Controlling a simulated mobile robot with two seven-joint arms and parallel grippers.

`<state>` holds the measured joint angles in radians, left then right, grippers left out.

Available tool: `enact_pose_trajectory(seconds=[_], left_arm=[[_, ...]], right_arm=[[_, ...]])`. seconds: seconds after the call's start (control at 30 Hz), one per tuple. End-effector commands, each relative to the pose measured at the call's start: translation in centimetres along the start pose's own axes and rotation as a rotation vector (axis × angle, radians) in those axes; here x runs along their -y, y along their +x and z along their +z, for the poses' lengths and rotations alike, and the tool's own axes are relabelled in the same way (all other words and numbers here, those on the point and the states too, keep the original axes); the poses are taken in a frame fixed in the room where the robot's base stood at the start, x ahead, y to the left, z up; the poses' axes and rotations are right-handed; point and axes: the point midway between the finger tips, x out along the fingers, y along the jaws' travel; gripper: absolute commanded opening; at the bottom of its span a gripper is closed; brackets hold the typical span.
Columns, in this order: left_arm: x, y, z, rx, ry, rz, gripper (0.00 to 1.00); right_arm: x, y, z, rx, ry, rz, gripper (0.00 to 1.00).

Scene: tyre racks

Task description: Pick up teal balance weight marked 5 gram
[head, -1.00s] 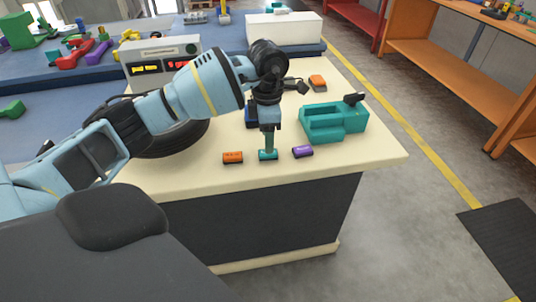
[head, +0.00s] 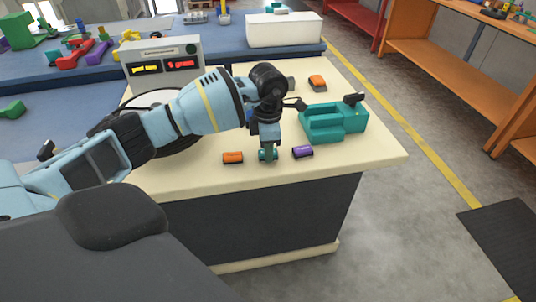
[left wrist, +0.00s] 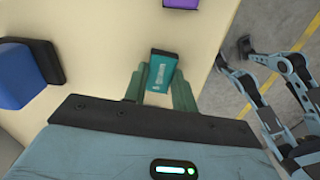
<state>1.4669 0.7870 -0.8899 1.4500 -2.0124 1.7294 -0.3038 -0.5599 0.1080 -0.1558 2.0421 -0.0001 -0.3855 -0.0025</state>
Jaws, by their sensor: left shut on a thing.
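The teal balance weight (head: 263,155) is at the front of the cream tabletop, between an orange weight (head: 232,158) and a purple weight (head: 303,151). My left gripper (head: 269,154) points down onto it and is shut on it. In the left wrist view the teal weight (left wrist: 161,70) sits between the two greenish fingers (left wrist: 158,88), with light markings that are too small to read. The fingers hide part of the weight in the head view. I cannot tell whether it is clear of the tabletop. My right gripper is not seen in the head view.
A teal tool-like block (head: 335,122) stands right of the gripper. A tyre on a balancing machine with a display (head: 163,62) is behind my left arm. In the left wrist view a blue block (left wrist: 22,75) is at left and the purple weight (left wrist: 208,3) at the top edge.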

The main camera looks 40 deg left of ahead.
Motion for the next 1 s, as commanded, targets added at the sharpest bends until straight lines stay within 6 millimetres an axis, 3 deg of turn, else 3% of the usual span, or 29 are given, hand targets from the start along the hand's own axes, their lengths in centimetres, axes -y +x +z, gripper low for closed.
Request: enact_pose_trajectory(seconds=[0.37,0.63,1.0], left_arm=[[0.0,-0.5,0.0,0.001,0.0,0.001,0.04],[-0.1,-3.7,0.1,0.004,0.001,0.004,0.04],[7.8,-4.2,-1.2,0.0,0.006,0.001,0.04]], right_arm=[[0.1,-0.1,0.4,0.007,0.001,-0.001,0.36],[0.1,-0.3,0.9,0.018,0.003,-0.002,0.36],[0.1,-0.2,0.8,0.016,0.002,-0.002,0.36]])
